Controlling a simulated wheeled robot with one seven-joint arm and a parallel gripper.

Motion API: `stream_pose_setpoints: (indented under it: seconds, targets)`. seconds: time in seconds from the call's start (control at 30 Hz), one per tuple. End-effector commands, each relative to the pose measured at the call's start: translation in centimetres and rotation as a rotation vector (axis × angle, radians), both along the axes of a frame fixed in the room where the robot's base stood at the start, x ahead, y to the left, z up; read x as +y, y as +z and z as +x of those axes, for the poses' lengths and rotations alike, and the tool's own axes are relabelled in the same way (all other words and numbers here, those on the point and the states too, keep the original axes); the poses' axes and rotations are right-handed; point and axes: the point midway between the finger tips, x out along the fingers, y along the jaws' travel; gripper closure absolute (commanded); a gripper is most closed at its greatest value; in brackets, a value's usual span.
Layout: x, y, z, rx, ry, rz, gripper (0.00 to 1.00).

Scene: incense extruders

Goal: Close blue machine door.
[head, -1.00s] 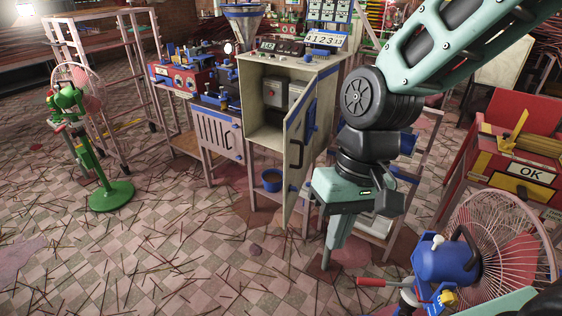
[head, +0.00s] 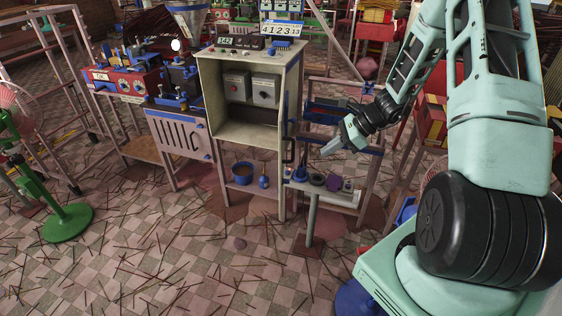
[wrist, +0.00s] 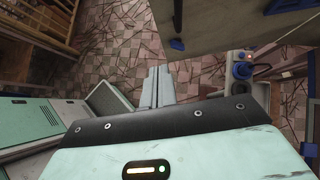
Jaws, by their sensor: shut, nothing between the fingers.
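The machine cabinet (head: 236,133) stands open in the head view, its inside visible. Its door (head: 291,115) is swung out at the cabinet's right side and seen nearly edge-on, with a dark handle (head: 289,152). My gripper (head: 328,150) is to the right of the door, apart from it in the picture, fingers pointing down-left. In the wrist view my gripper (wrist: 158,72) is shut and empty. A pale panel (wrist: 235,25) with blue fittings and a dark handle, apparently the door, lies ahead and to the right of the fingers there. Contact is not visible.
A low shelf (head: 345,197) with small dark and purple items is below my gripper. A green fan stand (head: 67,220) is at left. The tiled floor in front is open, with scattered sticks.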

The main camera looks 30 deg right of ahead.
Motion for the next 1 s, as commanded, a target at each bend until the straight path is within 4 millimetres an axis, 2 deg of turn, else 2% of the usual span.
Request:
stream_pose_setpoints:
  seconds: [0.17,0.6,0.8,1.0]
  targets:
    - [0.7,-1.2,0.6,0.003,-0.008,0.005,1.0]
    - [5.8,-7.2,4.1,0.004,-0.004,0.004,1.0]
    - [8.0,-6.9,5.8,0.001,-0.003,0.001,1.0]
    - [8.8,-7.0,6.4,0.001,-0.004,0.002,1.0]
